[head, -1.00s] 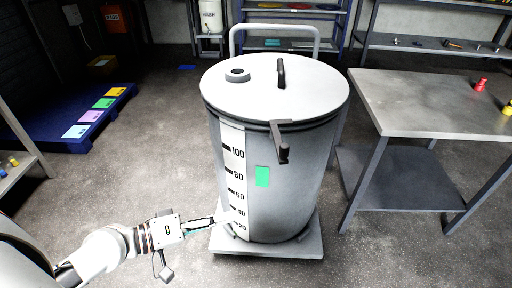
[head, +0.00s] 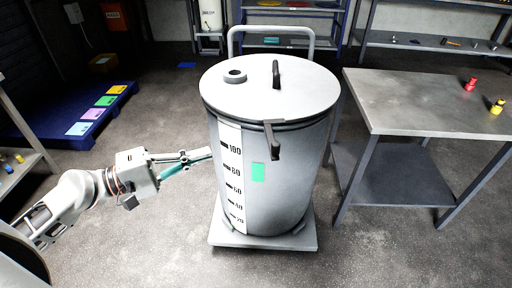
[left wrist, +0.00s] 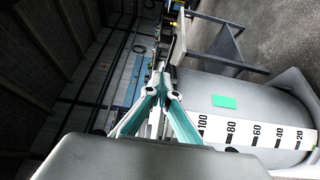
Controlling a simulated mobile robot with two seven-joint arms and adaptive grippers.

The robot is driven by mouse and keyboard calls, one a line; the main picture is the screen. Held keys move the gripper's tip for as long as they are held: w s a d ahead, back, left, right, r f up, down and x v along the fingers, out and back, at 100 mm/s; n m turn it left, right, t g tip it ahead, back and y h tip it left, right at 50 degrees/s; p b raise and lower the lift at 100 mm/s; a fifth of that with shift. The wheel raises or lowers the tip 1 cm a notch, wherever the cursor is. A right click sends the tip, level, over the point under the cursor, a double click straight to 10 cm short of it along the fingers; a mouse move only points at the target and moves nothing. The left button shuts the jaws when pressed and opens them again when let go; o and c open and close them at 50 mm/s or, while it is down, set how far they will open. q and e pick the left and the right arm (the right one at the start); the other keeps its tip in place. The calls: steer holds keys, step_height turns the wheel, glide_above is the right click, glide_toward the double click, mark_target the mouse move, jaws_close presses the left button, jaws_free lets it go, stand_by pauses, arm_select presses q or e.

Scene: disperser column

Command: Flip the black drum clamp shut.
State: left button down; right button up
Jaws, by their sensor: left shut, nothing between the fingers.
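The black drum clamp (head: 272,142) is on the front of the grey drum (head: 300,160), just under the lid rim. Its lever sticks out from the rim and points downward; I cannot tell its exact angle to the wall. My left gripper (head: 210,153) is shut and empty, with its tips at the left side of the drum, left of the clamp and at about the lever's lower-end height. I cannot tell whether the tips touch the drum. In the left wrist view the teal fingers (left wrist: 164,82) meet near the drum (left wrist: 270,95); the clamp is not clear there.
The drum stands on a wheeled trolley (head: 262,240) with a handle behind. A grey table (head: 430,100) with a red and a yellow object stands close on the right. A blue pallet (head: 60,135) with coloured labels lies at the left. Floor in front is clear.

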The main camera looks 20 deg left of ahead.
arm_select(q)
steer(key=s+d+p+x, duration=0.2)
steer(key=p+x, duration=0.2)
steer(key=x, duration=0.8)
steer(key=shift+w+d+f+p, duration=0.15)
steer(key=shift+w+d+p, duration=0.05)
steer(key=shift+d+p, duration=0.1)
arm_select(e)
steer(key=shift+s+a+r, duration=0.1)
steer(key=shift+a+r, duration=0.2)
steer(key=shift+r, duration=0.55)
steer(key=shift+s+a+r, duration=0.1)
steer(key=shift+a+r, duration=0.2)
steer(key=shift+r, duration=0.55)
steer(key=shift+w, duration=0.1)
